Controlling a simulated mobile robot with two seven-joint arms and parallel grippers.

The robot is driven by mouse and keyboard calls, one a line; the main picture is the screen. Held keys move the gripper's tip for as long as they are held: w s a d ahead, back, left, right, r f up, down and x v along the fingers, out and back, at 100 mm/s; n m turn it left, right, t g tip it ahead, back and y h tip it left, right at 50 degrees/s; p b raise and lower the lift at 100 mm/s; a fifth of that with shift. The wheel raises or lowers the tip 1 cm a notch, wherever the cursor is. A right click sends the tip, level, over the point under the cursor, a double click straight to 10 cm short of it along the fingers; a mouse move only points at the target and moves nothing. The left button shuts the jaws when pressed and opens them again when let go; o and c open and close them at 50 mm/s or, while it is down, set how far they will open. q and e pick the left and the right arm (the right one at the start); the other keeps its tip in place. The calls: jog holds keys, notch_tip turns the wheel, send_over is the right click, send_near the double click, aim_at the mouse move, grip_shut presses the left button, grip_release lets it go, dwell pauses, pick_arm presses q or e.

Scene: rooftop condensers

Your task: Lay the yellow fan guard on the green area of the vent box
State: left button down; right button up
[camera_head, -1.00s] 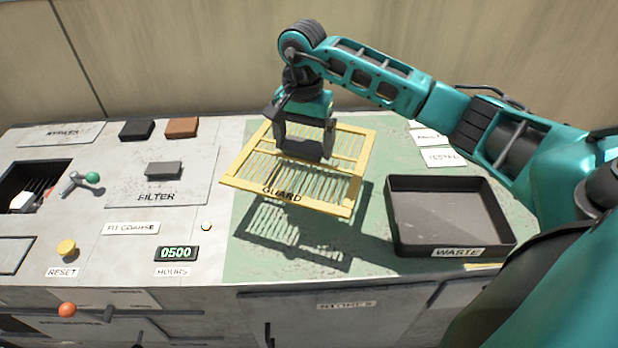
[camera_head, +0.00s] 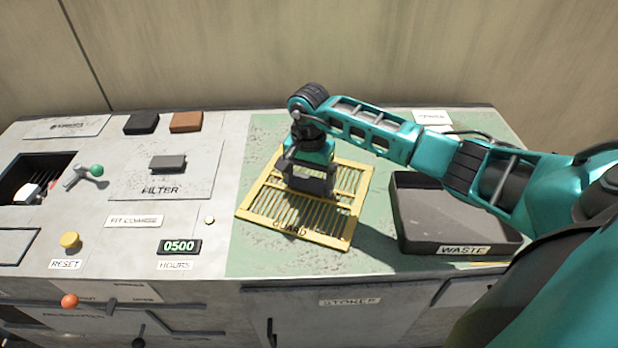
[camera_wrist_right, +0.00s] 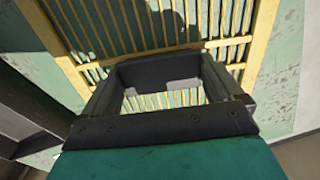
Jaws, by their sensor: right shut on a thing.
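The yellow fan guard (camera_head: 290,222) is a flat slatted grille marked GUARD. It lies flat at or just above the green area (camera_head: 262,262) of the vent box, left of the waste tray; I cannot tell whether it touches fully. My right gripper (camera_head: 310,190) is over the guard's middle, shut on its crossbar. In the right wrist view the guard (camera_wrist_right: 258,45) spreads out beyond the gripper (camera_wrist_right: 165,90), with green surface past its edge. The grip point itself is mostly hidden by the gripper body. My left gripper is in neither view.
The black waste tray (camera_head: 455,236) stands close to the guard's right. Left of the green area are the filter panel (camera_head: 190,180), the hours display (camera_head: 179,246), a yellow reset button (camera_head: 69,240) and a green-knobbed lever (camera_head: 96,170). Black (camera_head: 141,122) and brown (camera_head: 186,121) blocks lie at the back.

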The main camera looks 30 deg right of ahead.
aim_at(309, 182)
jog(key=shift+f, duration=0.15)
jog(key=o, duration=1)
notch_tip(309, 182, up, 12)
jog(key=shift+r+p, duration=0.2)
jog(key=shift+p, duration=0.1)
